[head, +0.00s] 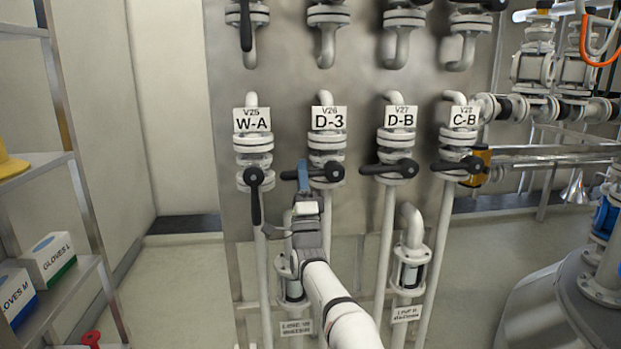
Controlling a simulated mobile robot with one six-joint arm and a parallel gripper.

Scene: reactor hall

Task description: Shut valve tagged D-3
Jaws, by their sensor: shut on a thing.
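The valve tagged D-3 (328,140) is the second from the left in the lower row on the grey panel. Its black lever (326,173) lies level, pointing left from the hub, across the upright pipe. My gripper (303,177) is shut on this lever near its left end, with a blue finger in front of it. The gripper hides part of the lever and the pipe below the valve.
Valve W-A (253,145) on the left has its lever hanging down, close beside my gripper. Valves D-B (397,145) and C-B (460,140) on the right have level levers pointing left. A shelf (70,270) with glove boxes stands at the left.

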